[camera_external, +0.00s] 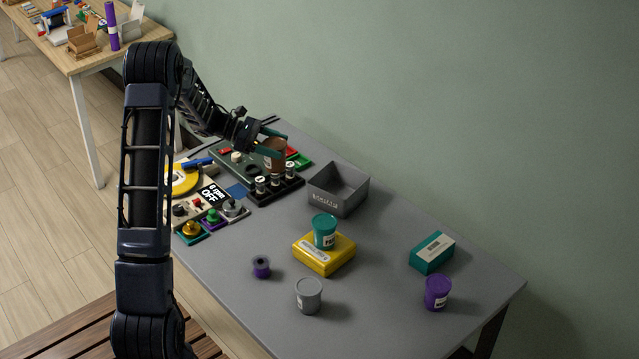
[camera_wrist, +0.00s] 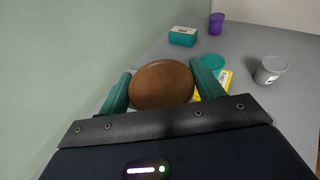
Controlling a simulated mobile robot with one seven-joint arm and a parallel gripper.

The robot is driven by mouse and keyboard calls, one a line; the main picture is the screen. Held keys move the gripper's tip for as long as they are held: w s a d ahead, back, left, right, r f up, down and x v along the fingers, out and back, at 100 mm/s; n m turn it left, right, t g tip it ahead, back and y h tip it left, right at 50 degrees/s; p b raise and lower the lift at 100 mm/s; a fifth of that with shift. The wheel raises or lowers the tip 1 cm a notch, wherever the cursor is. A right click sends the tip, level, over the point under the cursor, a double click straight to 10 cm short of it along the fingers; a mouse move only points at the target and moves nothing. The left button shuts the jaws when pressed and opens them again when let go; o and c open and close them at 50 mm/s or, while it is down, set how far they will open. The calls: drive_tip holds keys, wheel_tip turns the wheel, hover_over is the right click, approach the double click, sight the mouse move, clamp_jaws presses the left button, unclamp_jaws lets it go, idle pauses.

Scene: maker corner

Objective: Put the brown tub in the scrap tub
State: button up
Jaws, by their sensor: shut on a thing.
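The brown tub (camera_external: 275,152) is between the green fingers of my gripper (camera_external: 268,146), held above the dark rack and boards at the table's left part. In the wrist view the brown tub (camera_wrist: 162,84) shows its round lid between both fingers of my gripper (camera_wrist: 160,88). My gripper is shut on it. The scrap tub looks to be the grey open-topped bin (camera_external: 338,190) with a white label, right of and nearer than my gripper in the external view. It appears empty, though its floor is partly hidden. In the wrist view I cannot make it out.
A teal tub (camera_external: 325,231) stands on a yellow box (camera_external: 323,254). A grey tub (camera_external: 308,295), purple tub (camera_external: 437,292), teal box (camera_external: 432,253) and small purple spool (camera_external: 261,267) stand on the grey table. A dark rack (camera_external: 272,187) with small jars is beside the bin. A wall runs behind.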

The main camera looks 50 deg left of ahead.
drive_tip(key=r+m+g+h, duration=0.1)
hover_over(324, 180)
drive_tip(key=s+d, duration=0.4)
drive_tip(key=shift+m, duration=0.3)
drive_tip(key=shift+w+f, duration=0.2)
drive_tip(key=shift+f, duration=4.75)
drive_tip(key=shift+w+f, duration=0.2)
drive_tip(key=shift+f, duration=4.75)
drive_tip(key=shift+f, duration=0.45)
drive_tip(key=shift+s+f, duration=0.1)
drive_tip(key=shift+f, duration=0.2)
drive_tip(key=o, duration=0.8)
drive_tip(key=shift+f+g, duration=0.1)
drive_tip(key=shift+g, duration=0.2)
drive_tip(key=shift+c, duration=0.2)
drive_tip(key=shift+r, duration=0.25)
drive_tip(key=r+v, duration=0.1)
drive_tip(key=v, duration=1.1)
